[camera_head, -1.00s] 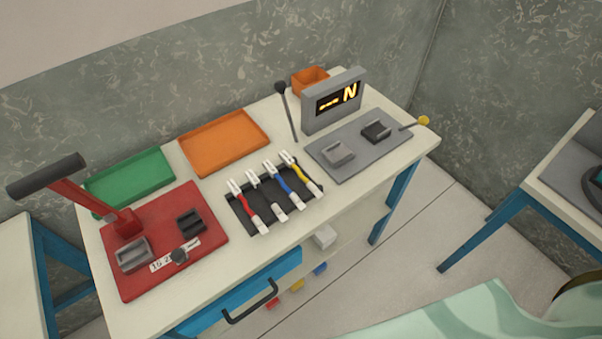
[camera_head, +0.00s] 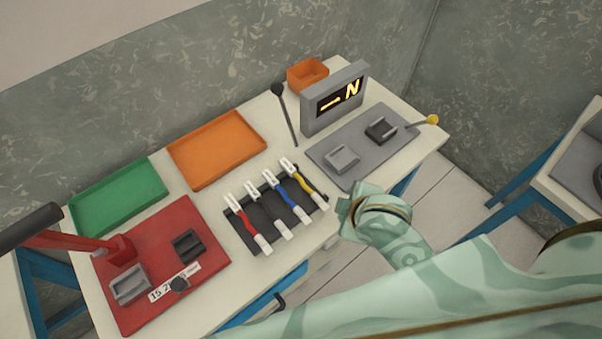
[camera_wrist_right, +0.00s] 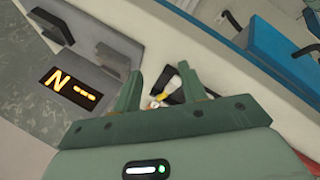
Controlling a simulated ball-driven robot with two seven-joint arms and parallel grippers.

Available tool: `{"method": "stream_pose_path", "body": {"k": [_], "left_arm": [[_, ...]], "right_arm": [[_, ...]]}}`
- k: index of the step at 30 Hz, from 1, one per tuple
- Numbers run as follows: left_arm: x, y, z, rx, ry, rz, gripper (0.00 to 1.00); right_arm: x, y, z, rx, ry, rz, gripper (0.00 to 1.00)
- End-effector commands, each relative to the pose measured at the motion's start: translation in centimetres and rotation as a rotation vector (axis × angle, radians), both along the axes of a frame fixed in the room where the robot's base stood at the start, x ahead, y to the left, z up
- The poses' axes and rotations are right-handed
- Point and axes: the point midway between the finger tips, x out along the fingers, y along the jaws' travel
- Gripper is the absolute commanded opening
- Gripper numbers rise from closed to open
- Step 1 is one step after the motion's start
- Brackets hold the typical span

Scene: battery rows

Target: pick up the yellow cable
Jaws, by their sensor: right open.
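The yellow cable (camera_head: 303,184) lies at the right end of the black rack (camera_head: 262,218), with white connectors at its ends. A blue cable (camera_head: 286,190), a white-ended cable (camera_head: 269,208) and a red cable (camera_head: 246,227) lie beside it. My right gripper (camera_head: 346,207) is just right of the rack, apart from the yellow cable in the head view. In the right wrist view its fingers (camera_wrist_right: 160,72) are spread open. A small yellow and white piece (camera_wrist_right: 157,102) shows between them, partly hidden; I cannot tell whether it is the cable. My left gripper is out of view.
A grey plate (camera_head: 337,172) with two small holders lies behind my right gripper, near a display (camera_head: 335,97) and a dark-knobbed upright lever (camera_head: 286,115). Orange (camera_head: 216,150) and green (camera_head: 118,196) trays and a red lever press (camera_head: 150,230) stand further left.

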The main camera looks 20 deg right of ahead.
Motion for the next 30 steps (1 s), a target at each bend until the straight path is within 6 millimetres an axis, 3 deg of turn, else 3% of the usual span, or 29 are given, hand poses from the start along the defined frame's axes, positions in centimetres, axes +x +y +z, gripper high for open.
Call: {"method": "stream_pose_path", "body": {"k": [3,9,12,14,17,21,25,30], "left_arm": [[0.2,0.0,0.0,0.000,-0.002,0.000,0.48],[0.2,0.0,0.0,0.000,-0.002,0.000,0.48],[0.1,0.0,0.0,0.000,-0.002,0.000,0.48],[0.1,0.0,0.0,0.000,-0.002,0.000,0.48],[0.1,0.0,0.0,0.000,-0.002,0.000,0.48],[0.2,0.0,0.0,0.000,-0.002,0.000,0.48],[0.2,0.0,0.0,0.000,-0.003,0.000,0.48],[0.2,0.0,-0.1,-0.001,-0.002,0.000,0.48]], "right_arm": [[3.1,4.6,2.6,0.000,-0.033,0.252,0.42],[6.5,12.8,5.5,-0.075,-0.067,0.789,0.42],[7.6,16.1,6.9,-0.188,-0.071,1.146,0.42],[8.1,17.2,7.7,-0.285,-0.058,1.381,0.42],[9.1,16.7,8.7,-0.461,0.005,1.744,0.42],[10.9,13.1,10.5,-0.638,0.149,2.120,0.42],[12.3,9.5,12.6,-0.700,0.265,2.318,0.42],[13.0,7.3,13.7,-0.704,0.325,2.420,0.42]]}}
